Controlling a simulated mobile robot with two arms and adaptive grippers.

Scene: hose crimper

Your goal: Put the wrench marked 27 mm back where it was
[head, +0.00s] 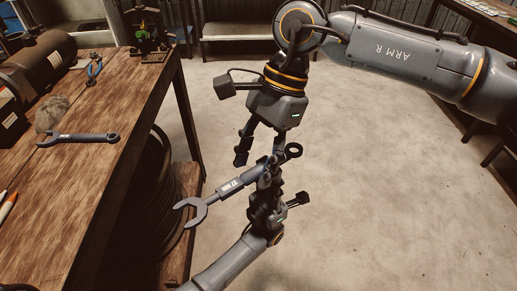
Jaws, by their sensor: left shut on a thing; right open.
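The wrench marked 27 mm (231,187) is in the air to the right of the workbench, its label upside down in the picture. Its open jaw points lower left and its ring end points upper right. My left gripper (268,172), coming up from the bottom, is shut on its shaft near the ring end. My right gripper (261,154) hangs just above, fingers spread and pointing down, close to the wrench; I cannot tell whether it touches. A second wrench (80,138) lies on the bench; its label is too small to read.
The wooden workbench (90,195) fills the left side. A coiled hose (145,205) sits below. The floor (400,200) at right is clear.

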